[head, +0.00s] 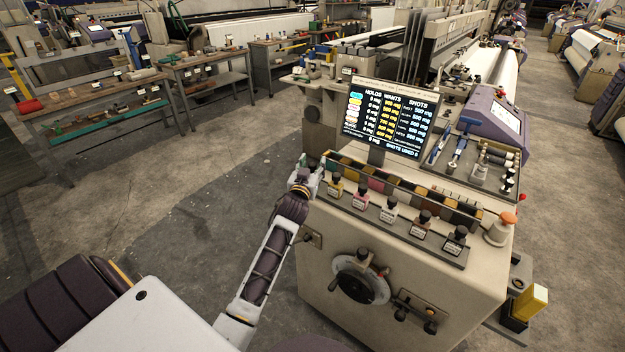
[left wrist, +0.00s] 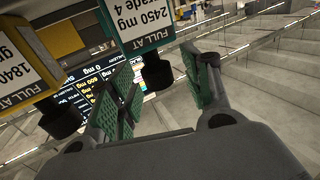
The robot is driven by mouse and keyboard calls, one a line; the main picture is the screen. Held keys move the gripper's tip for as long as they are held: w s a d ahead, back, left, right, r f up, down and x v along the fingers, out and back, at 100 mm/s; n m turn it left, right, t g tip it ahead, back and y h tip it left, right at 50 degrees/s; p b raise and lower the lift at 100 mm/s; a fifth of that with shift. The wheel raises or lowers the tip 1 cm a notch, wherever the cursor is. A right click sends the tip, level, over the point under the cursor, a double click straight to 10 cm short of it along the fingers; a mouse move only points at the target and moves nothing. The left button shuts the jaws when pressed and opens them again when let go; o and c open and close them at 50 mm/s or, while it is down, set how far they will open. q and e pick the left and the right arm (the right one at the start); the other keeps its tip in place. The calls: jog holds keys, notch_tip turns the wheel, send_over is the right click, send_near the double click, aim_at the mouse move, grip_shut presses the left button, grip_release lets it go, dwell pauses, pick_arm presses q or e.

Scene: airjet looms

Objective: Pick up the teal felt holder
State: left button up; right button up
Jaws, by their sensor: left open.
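In the left wrist view a teal-edged tag (left wrist: 150,28) with the printed lines "2450 mg" and "FULL AT" sits at the top, with a black knob (left wrist: 157,73) beside it. These look like parts of the teal felt holder. My left gripper (left wrist: 158,64) is open, its green-padded fingers on either side of the knob; I cannot tell whether they touch it. In the head view my left gripper (head: 311,178) is at the left end of the row of holders and hides the teal one. My right gripper is not in view.
Beside it stands a yellow holder (head: 336,188), then a pink one (head: 361,194) and several more. A lit screen (head: 387,118) rises behind the row. An orange-topped button (head: 508,218) is at the right. Workbenches (head: 110,105) stand at the left beyond open floor.

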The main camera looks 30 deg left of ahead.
pick_arm(q)
jog(key=shift+w, duration=0.15)
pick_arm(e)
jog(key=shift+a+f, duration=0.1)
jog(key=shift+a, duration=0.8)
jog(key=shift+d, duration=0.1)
pick_arm(q)
grip_shut()
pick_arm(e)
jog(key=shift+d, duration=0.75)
